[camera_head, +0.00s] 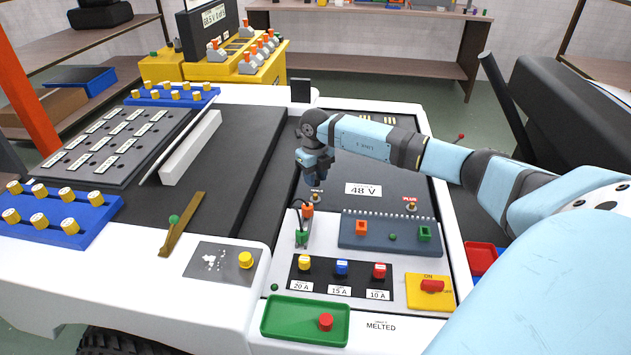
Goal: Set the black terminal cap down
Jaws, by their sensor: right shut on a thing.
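My right gripper (317,178) points down above the minus terminal (316,198), at the left front of the battery (364,163) marked 48 V. It is shut on a small dark thing, which I take to be the black terminal cap. The cap is hard to tell from the dark fingers, and I cannot tell whether it touches anything below. The plus terminal (411,206) stands bare at the right front of the battery. My left gripper is not in view.
In front are a blue terminal block (372,238), a fuse panel (340,292), a yellow switch (430,289) and a green tray (285,319) with a red fuse. A lever with a green knob (175,220) stands left. The dark deck (225,170) has free room.

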